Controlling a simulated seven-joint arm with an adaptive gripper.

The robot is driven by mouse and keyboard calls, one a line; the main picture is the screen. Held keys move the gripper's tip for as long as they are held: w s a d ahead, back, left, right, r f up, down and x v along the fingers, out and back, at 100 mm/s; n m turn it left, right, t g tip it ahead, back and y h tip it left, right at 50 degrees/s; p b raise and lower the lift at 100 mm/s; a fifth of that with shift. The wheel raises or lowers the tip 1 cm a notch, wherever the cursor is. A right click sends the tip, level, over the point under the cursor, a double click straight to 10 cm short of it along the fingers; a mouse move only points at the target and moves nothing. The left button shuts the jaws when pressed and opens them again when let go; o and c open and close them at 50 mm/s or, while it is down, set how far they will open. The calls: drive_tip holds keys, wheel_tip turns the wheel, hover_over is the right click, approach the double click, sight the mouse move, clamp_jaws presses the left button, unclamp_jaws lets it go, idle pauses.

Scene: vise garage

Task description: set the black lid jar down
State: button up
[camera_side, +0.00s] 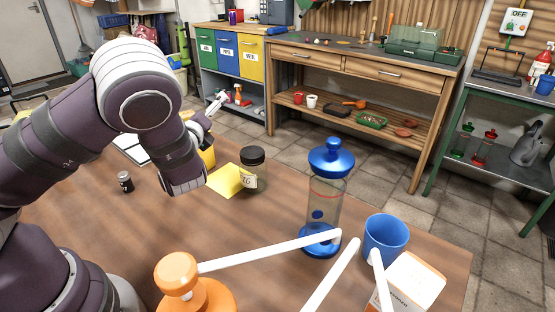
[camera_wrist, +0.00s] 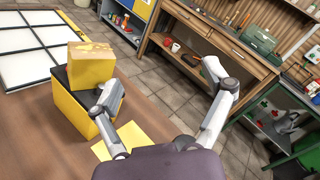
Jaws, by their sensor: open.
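The black lid jar (camera_side: 250,175) is clear glass with a dark lid and a pale label. It stands upright on the brown table, at the right edge of a yellow paper sheet (camera_side: 226,180). My gripper (camera_side: 212,118) is up and to the left of the jar in the side view, apart from it. In the wrist view its two fingers (camera_wrist: 165,78) are spread wide with nothing between them. The jar does not show in the wrist view. The yellow sheet shows there below the left finger (camera_wrist: 124,140).
A yellow box (camera_wrist: 92,65) sits on a black-topped yellow bin (camera_wrist: 78,104) by the left finger. A blue-capped glass cylinder (camera_side: 325,200), blue cup (camera_side: 385,240), white box (camera_side: 412,280), orange knob (camera_side: 178,275) and white rods (camera_side: 270,252) crowd the table's right and front.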

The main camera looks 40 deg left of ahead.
drive_tip(key=s+f+n+g+h, duration=0.1)
drive_tip(key=s+n+g+h, duration=0.2)
drive_tip(key=s+n+g, duration=0.9)
drive_tip(key=s+d+r+n+t+h, duration=0.2)
drive_tip(key=s+d+n+h, duration=0.1)
drive_tip(key=d, duration=0.3)
drive_tip(key=s+d+r+n+t+h, duration=0.2)
drive_tip(key=s+d+r+n+h, duration=0.1)
drive_tip(key=d+n+h, duration=0.1)
drive_tip(key=shift+s+d+r+n+h, duration=0.15)
drive_tip(key=shift+s+d+n+h, duration=0.15)
drive_tip(key=shift+d+n, duration=0.6)
